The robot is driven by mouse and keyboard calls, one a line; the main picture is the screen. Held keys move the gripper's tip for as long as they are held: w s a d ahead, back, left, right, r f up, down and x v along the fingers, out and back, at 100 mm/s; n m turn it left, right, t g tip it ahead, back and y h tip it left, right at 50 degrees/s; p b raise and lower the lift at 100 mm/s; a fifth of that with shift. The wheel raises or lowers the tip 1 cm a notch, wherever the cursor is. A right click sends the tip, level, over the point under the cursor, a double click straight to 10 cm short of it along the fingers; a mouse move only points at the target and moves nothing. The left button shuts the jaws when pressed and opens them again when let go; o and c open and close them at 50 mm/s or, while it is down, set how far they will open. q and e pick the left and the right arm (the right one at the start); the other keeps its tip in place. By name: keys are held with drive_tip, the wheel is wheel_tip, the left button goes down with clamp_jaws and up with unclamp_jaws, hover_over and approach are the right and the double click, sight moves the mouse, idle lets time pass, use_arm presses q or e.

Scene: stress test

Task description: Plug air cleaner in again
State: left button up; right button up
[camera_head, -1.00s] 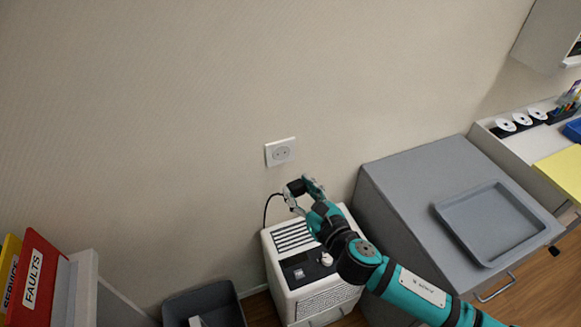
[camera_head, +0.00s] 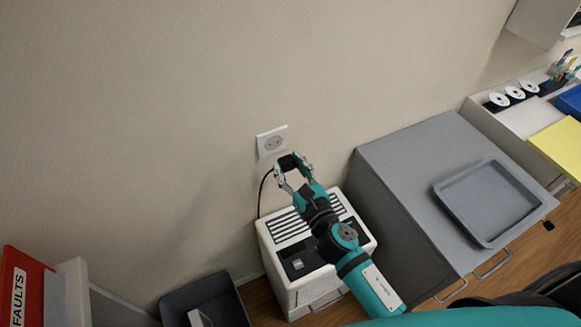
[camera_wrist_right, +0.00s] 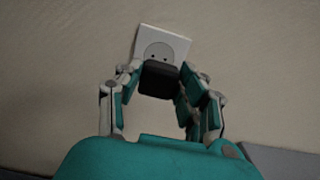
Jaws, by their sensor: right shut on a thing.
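The white wall socket (camera_head: 272,141) is on the wall above the air cleaner and is empty. My right gripper (camera_head: 290,168) is shut on the black plug (camera_head: 287,162) just below the socket. In the right wrist view the plug (camera_wrist_right: 158,79) sits between the fingers and covers the lower part of the socket plate (camera_wrist_right: 161,46); whether it touches the plate I cannot tell. A black cord (camera_head: 262,190) runs from the plug down behind the white air cleaner (camera_head: 290,264), which stands on the floor against the wall. My left gripper is not in view.
A grey cabinet with a grey tray (camera_head: 489,201) on top stands right of the air cleaner. A dark bin (camera_head: 240,309) is at its left, with a red binder (camera_head: 22,290) further left. The wall around the socket is clear.

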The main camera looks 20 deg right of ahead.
drive_tip(key=shift+w+a, duration=0.25)
drive_tip(key=shift+w, duration=1.05)
drive_tip(key=shift+w+a, duration=0.25)
drive_tip(key=shift+w, duration=1.05)
drive_tip(key=shift+w+a, duration=0.1)
drive_tip(key=shift+w, duration=0.35)
idle(0.4)
drive_tip(key=o, duration=1.2)
drive_tip(key=shift+c, duration=0.2)
drive_tip(key=shift+f, duration=0.1)
approach(273, 142)
drive_tip(key=s, duration=0.2)
drive_tip(key=s+d, duration=0.1)
drive_tip(key=s, duration=0.2)
